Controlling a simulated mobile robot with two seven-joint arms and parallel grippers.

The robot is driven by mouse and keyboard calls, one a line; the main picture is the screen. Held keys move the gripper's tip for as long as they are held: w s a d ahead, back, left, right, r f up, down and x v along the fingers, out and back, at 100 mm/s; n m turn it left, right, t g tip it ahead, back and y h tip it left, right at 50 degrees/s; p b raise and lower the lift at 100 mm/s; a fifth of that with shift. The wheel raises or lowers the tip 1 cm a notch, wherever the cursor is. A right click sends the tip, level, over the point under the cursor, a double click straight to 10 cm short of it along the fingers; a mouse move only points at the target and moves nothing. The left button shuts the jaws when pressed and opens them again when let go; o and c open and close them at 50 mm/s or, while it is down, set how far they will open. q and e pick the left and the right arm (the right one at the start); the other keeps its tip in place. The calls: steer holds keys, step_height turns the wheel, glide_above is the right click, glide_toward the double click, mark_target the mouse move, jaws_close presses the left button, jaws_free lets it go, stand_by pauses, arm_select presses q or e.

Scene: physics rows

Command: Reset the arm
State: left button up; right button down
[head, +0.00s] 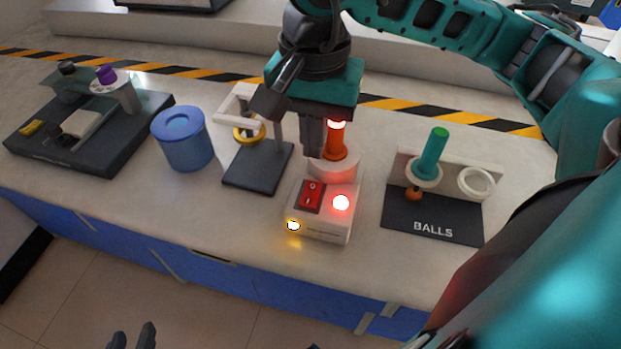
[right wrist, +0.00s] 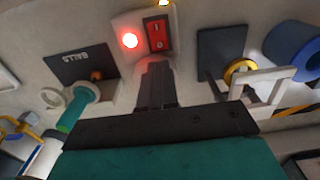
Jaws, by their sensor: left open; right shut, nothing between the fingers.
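My right gripper (head: 313,152) is above the back of a white box (head: 320,232) with a red rocker switch (head: 311,196). Its fingers are together with nothing between them; the right wrist view shows the same closed fingers (right wrist: 156,72) pointing toward the switch (right wrist: 158,34). I cannot tell whether the tips touch the box. The box has a lit red lamp (head: 341,202) and a lit amber lamp (head: 293,225). A glowing orange-red post (head: 336,146) stands behind, partly hidden by the gripper. My left gripper (head: 133,338) is open and empty, low at the bottom edge, away from the bench.
A black stand marked BALLS (head: 432,226) with a green-handled piece (head: 433,153) is on the right. A dark stand with a white frame (head: 258,168) and a blue canister (head: 184,140) are on the left. A dark fixture (head: 88,135) sits far left. Hazard tape (head: 215,75) crosses behind.

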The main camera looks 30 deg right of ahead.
steer(key=shift+r, duration=0.3)
